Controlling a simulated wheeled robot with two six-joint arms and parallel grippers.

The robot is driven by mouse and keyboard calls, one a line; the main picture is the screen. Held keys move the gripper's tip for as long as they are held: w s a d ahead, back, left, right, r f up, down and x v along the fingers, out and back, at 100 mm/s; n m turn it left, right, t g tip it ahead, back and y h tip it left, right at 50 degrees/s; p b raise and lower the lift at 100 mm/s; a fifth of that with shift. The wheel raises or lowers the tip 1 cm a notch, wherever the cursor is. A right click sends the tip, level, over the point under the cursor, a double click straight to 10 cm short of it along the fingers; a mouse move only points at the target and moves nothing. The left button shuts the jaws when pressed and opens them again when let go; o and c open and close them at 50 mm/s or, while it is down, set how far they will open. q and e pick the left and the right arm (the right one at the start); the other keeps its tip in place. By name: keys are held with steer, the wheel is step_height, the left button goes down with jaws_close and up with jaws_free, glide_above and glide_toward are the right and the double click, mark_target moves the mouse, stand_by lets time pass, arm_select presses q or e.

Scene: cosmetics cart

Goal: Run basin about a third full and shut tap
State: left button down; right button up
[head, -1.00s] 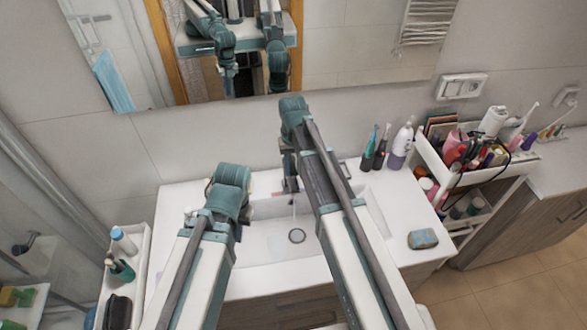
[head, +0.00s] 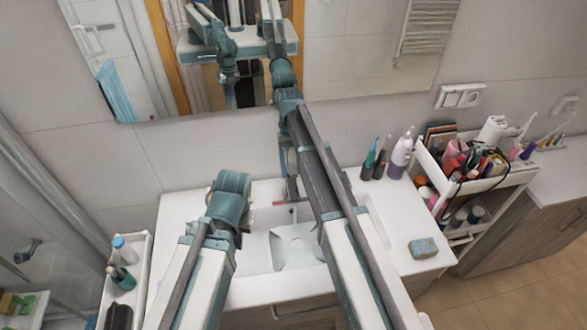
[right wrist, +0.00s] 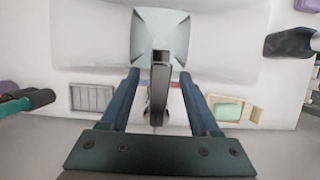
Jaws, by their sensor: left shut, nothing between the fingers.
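The white basin (head: 258,250) is set in the washstand under the mirror. A pale square patch of shallow water (head: 292,247) lies on its floor around the drain, and a thin stream appears above it. The tap (head: 291,190) stands at the basin's back edge, partly hidden by my right arm. In the right wrist view my right gripper (right wrist: 159,76) is open, with its fingers on either side of the dark tap (right wrist: 160,92); contact cannot be told. My left gripper is hidden behind its own arm at the basin's left; its mirror reflection (head: 229,96) hangs down, shut and empty.
A blue-grey soap bar (head: 423,248) lies on the counter's right. Toothbrushes and a bottle (head: 400,154) stand at the back right. A loaded cosmetics cart (head: 480,190) is beside the counter. A narrow white shelf (head: 140,262) with bottles stands at the left.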

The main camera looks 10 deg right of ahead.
steer(key=shift+r, duration=0.15)
steer(key=shift+r+p, duration=0.55)
steer(key=shift+p, duration=0.15)
steer(key=shift+s+r+p, duration=0.2)
steer(key=shift+r+p, duration=0.4)
steer(key=shift+p, duration=0.05)
steer(key=shift+s+r+p, duration=0.2)
steer(key=shift+r+p, duration=0.4)
steer(key=s+a+r, duration=0.1)
steer(key=s+a, duration=0.2)
steer(key=s, duration=1.1)
steer(key=shift+s+p, duration=0.4)
steer(key=shift+p, duration=0.05)
steer(key=shift+f, duration=0.1)
steer(key=s+a+f+n+t+b, duration=0.2)
steer(key=s+f+b, duration=0.1)
steer(key=f+b, duration=0.4)
steer(key=s+a+f+n+t+h+b, duration=0.1)
steer(key=s+a+f+t+b, duration=0.1)
steer(key=f+b, duration=0.5)
steer(key=shift+s+f+n+b, duration=0.4)
steer(key=shift+s+f, duration=0.3)
steer(key=shift+f, duration=0.2)
stand_by(1.7)
